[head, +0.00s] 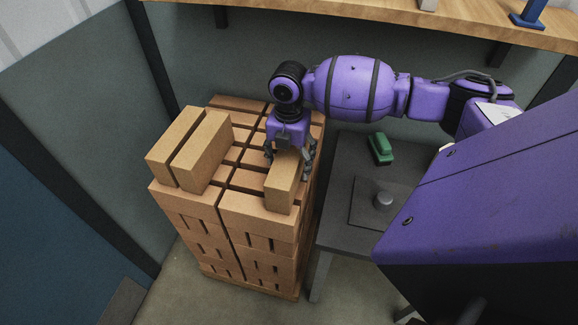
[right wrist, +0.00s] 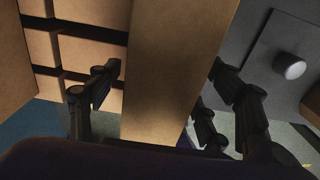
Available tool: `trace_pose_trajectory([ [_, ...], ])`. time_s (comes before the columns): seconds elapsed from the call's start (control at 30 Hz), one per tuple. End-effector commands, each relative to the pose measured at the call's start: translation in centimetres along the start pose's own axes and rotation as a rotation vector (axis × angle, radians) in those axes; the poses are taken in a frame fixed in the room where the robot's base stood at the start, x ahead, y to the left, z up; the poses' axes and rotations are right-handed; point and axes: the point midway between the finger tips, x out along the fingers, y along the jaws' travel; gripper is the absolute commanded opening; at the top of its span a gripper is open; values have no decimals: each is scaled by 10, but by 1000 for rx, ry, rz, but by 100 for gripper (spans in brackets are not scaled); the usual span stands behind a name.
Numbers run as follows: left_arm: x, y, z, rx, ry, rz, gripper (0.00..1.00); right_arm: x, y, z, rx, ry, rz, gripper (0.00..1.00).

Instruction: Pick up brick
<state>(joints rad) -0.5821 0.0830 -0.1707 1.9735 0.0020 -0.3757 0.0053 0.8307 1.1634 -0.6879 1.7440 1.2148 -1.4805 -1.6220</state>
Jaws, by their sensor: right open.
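A tan brick (head: 281,182) stands on edge on the front right of the brick stack (head: 262,216). My right gripper (head: 291,160) is over its far part, pointing down, with fingers on either side. In the right wrist view the brick (right wrist: 170,75) runs between the open fingers of the right gripper (right wrist: 160,105). Gaps show between the fingers and the brick in that view. Two more tan bricks (head: 205,150) stand on edge side by side at the left of the stack. My left gripper is not in view.
A dark grey table (head: 345,215) stands right of the stack, with a green-handled tool (head: 380,149) and a round knob (head: 383,201) on a plate. A wooden shelf (head: 400,25) runs along the back wall. Walls close in on the left and behind.

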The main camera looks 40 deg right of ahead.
Motion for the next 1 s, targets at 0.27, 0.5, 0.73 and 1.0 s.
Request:
trace_pose_trajectory([
  [0.27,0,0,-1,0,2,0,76,0,0,0,0,-1,2,61],
  [0.5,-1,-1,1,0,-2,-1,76,0,0,0,0,-1,2,30],
  [0.73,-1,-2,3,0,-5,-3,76,0,1,1,0,-1,2,0],
  [1.0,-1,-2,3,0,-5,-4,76,-2,2,2,0,-4,6,0],
])
